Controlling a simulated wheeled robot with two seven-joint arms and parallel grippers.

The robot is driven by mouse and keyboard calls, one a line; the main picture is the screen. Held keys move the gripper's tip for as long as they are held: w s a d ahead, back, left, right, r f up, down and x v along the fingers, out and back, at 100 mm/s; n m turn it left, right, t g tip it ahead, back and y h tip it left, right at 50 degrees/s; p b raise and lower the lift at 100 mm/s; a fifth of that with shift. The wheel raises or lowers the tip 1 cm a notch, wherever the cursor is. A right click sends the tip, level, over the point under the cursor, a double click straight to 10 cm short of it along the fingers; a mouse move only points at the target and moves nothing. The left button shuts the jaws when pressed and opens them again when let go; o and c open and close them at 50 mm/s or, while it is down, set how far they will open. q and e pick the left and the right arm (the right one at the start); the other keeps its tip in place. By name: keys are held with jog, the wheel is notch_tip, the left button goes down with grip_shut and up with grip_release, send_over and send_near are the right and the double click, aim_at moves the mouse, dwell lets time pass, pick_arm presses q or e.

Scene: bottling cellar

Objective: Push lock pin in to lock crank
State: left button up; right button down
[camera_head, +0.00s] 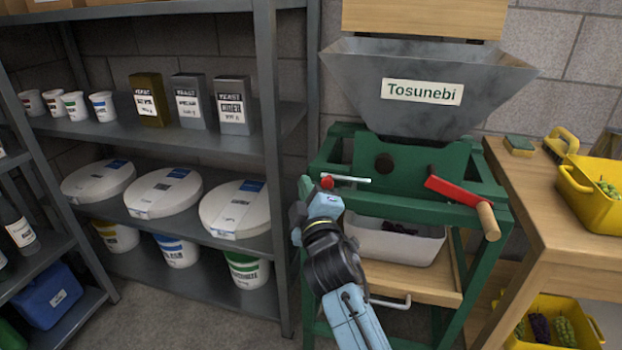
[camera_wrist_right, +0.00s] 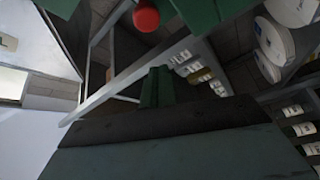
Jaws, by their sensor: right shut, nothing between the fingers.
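The lock pin (camera_head: 346,179) is a thin metal rod with a red knob (camera_head: 327,182) at its left end, on the front of the green machine frame (camera_head: 400,205). The red knob also shows at the top of the right wrist view (camera_wrist_right: 146,17). The crank (camera_head: 458,194) has a red arm slanting down right to a wooden handle (camera_head: 488,221). My right gripper (camera_head: 326,198) is shut and empty, just below the red knob; I cannot tell if they touch. My left gripper is not in view.
A grey hopper (camera_head: 425,95) labelled Tosunebi tops the machine, with a white tub (camera_head: 393,240) below. Grey shelves (camera_head: 150,133) with tins and lidded buckets stand left. A wooden table (camera_head: 540,215) with a yellow crate (camera_head: 590,193) stands close on the right.

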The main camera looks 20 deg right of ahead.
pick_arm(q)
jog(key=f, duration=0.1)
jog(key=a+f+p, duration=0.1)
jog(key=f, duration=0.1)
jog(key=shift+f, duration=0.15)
pick_arm(e)
jog(key=s, duration=0.7)
jog(key=shift+a+f, duration=0.15)
jog(key=shift+f, duration=0.25)
